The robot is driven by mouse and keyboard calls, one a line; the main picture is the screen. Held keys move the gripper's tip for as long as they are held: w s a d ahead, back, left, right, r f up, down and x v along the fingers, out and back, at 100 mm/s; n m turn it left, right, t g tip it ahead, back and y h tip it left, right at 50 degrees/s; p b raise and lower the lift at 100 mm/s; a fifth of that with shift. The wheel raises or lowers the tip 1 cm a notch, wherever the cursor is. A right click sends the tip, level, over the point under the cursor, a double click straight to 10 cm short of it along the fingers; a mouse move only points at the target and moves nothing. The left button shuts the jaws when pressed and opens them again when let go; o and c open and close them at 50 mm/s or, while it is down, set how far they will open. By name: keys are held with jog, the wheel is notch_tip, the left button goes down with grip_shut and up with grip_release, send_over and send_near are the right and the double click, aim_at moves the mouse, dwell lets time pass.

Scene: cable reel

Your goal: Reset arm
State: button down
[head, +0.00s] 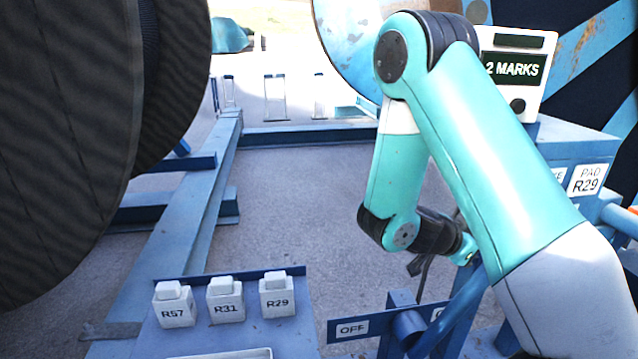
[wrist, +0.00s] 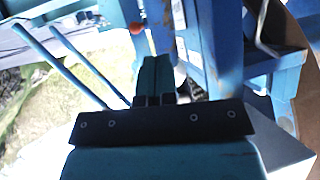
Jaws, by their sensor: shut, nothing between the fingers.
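My turquoise arm (head: 490,160) reaches up and folds down at the right of the head view. My gripper (head: 420,268) hangs low behind the forearm, pointing down, near a blue frame with an OFF label (head: 352,328). In the wrist view my gripper (wrist: 155,72) shows its two dark fingers together, with nothing between them. The fingertips are small and partly dark in the head view.
White blocks R57 (head: 174,305), R31 (head: 225,300) and R29 (head: 277,295) stand on a blue shelf at the front left. A large dark reel (head: 60,130) fills the left. A "2 MARKS" display (head: 513,69) and PAD R29 label (head: 587,180) are at right. Open floor (head: 290,200) lies centrally.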

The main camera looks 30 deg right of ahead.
jog(key=a+r+n+t+y, duration=0.3)
jog(key=a+n+y, duration=0.9)
jog(key=a, duration=1.2)
jog(key=s+a+r+n+g+y, duration=0.1)
jog(key=s+a+r+n+y, duration=0.1)
jog(key=s+a+r+n, duration=0.3)
jog(key=s+a+r+n+g+y, duration=0.1)
jog(key=s+a+r+n+y, duration=0.1)
jog(key=s+a+r+n, duration=0.3)
jog(key=a+n, duration=0.3)
jog(key=n, duration=0.2)
jog(key=shift+s+a+y, duration=0.15)
jog(key=shift+a+y, duration=0.15)
jog(key=shift+a, duration=0.1)
jog(key=shift+d+r, duration=0.1)
jog(key=shift+d, duration=0.05)
